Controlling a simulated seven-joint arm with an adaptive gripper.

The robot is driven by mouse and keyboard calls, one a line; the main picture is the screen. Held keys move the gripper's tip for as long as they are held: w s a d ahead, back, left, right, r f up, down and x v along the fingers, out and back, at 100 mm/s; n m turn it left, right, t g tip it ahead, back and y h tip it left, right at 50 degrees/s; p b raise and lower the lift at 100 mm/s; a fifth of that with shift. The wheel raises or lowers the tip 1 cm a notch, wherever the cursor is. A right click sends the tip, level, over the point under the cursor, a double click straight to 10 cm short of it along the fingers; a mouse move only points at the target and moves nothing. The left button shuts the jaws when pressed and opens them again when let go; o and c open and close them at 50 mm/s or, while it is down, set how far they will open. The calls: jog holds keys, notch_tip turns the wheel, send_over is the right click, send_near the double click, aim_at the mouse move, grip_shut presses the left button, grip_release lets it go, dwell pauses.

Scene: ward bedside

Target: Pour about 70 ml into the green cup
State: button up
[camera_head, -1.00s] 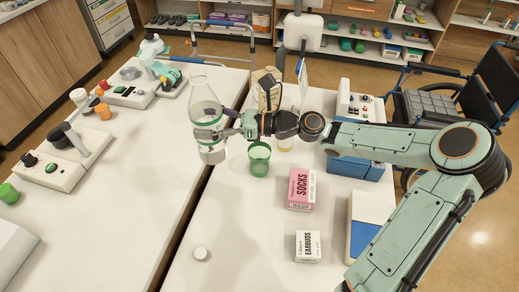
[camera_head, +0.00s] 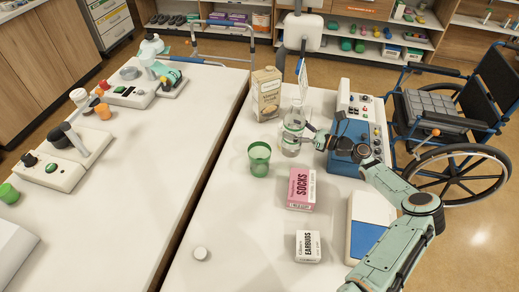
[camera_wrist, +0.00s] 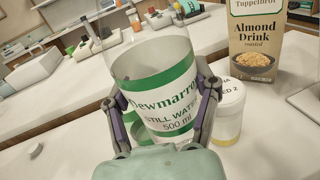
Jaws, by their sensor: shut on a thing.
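A clear bottle (camera_head: 291,144) with a green-and-white still water label is upright in my gripper (camera_head: 306,132). In the wrist view both fingers (camera_wrist: 162,100) close around the bottle (camera_wrist: 165,98) at its label. I cannot tell whether its base touches the table, and its water level is unclear. The green cup (camera_head: 260,161) stands upright on the table, left of and nearer than the bottle, apart from it. In the wrist view the cup (camera_wrist: 128,127) shows partly behind the bottle. Its contents cannot be made out.
An almond drink carton (camera_head: 266,93) stands behind the bottle. A white-lidded jar (camera_wrist: 228,108) is close beside the right finger. A blue device (camera_head: 350,150) is on the right. The socks box (camera_head: 302,188) and earbuds box (camera_head: 308,246) lie nearer. The table's front left is mostly clear.

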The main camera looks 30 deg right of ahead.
jog(key=shift+s+f, duration=0.2)
jog(key=shift+f, duration=1.25)
jog(key=shift+f+h, duration=0.1)
jog(key=shift+h, duration=0.2)
